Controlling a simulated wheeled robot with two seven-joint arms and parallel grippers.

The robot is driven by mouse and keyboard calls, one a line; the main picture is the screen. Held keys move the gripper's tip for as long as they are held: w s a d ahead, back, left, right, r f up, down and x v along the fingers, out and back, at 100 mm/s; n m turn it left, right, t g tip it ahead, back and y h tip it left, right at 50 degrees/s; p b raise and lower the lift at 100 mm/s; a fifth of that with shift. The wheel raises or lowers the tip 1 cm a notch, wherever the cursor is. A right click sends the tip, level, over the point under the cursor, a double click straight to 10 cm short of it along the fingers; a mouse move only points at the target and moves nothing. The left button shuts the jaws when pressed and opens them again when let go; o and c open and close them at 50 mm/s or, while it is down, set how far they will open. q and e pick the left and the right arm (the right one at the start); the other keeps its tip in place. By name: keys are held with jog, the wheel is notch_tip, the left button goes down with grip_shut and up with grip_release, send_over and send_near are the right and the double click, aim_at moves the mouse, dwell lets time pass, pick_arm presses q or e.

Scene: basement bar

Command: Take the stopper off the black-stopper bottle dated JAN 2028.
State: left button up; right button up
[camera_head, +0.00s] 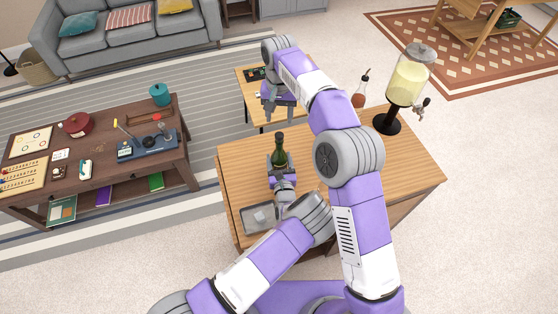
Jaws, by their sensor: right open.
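A dark green bottle (280,147) stands upright over the wooden counter, its narrow neck upward. Its label and date cannot be read, and the stopper at its top is too small to make out. My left gripper (281,163) has its fingers around the lower part of the bottle and appears shut on it. My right gripper (279,110) is open and empty, pointing down above and slightly behind the bottle's top, apart from it.
On the counter (410,168) stand a drink dispenser (408,78) and an amber bottle with a dark top (360,93), right of my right arm. A grey tray (259,218) lies at the front left. A small table (247,91) stands behind, a cluttered dark table (105,135) at left.

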jog(key=shift+o, duration=0.3)
jog(key=s+f+n+h, duration=0.1)
jog(key=n, duration=0.1)
jog(key=s+a+f+n+h, duration=0.1)
jog(key=s+f+n+h, duration=0.1)
jog(key=n, duration=0.1)
jog(key=shift+s+a+n, duration=0.1)
jog(key=shift+a+n, duration=0.05)
jog(key=shift+n, duration=0.15)
jog(key=n+t+h, duration=0.6)
jog(key=n+t, duration=0.4)
jog(key=n, duration=1.3)
send_near(279, 134)
jog(key=x, duration=0.8)
jog(key=shift+f, duration=0.1)
grip_shut()
jog(key=shift+n+t, duration=0.3)
